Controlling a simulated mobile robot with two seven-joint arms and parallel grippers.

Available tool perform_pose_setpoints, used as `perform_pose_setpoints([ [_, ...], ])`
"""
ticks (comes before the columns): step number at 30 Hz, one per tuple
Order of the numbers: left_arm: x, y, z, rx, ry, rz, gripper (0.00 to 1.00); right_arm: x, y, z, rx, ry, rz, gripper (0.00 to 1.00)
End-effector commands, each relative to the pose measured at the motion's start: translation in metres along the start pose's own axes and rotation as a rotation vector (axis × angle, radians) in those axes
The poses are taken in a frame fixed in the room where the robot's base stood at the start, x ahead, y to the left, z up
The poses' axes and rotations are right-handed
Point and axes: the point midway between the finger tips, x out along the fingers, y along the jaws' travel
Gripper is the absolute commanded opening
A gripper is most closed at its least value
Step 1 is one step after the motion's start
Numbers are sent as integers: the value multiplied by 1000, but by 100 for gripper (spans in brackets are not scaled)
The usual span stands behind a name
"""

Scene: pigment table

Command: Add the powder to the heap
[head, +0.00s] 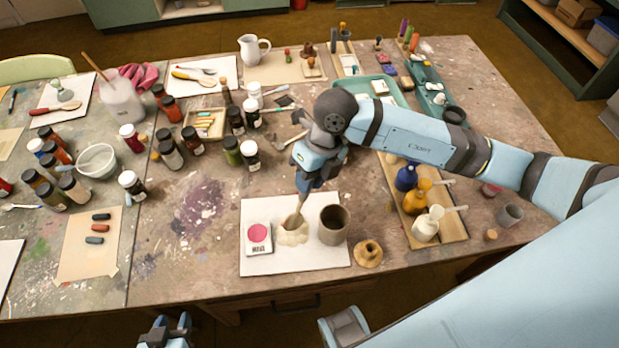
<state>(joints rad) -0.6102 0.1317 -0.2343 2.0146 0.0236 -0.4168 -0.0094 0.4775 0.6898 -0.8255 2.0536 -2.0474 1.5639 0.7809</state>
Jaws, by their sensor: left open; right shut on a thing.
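A pale cream powder heap (292,237) lies on a white board (262,268) near the table's front edge. My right gripper (302,190) is above it, pointing down, shut on a small tan scoop (297,219). The scoop's lower end is at the top of the heap; I cannot tell whether it touches, or whether powder is in it. A brown cup (334,225) stands on the board right of the heap, and a white card with a pink disc (259,238) lies left of it. My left gripper (166,332) is open and empty, in front of the table.
A turned wooden piece (368,254) stands just right of the board. A wooden tray (452,226) with blue, orange and cream bottles is farther right, beneath my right arm. Several pigment jars and a white bowl (97,160) stand to the left.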

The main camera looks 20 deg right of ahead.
Motion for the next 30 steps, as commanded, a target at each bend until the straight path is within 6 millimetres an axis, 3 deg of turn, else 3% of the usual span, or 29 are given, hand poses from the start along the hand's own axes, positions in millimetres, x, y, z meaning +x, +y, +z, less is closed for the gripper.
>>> perform_pose_setpoints([
  [19,-21,2,-32,0,0,0,43,-53,19,0,-1,-1,0,7],
  [30,-22,2,-33,0,0,0,43,-57,21,0,0,-1,0,7],
])
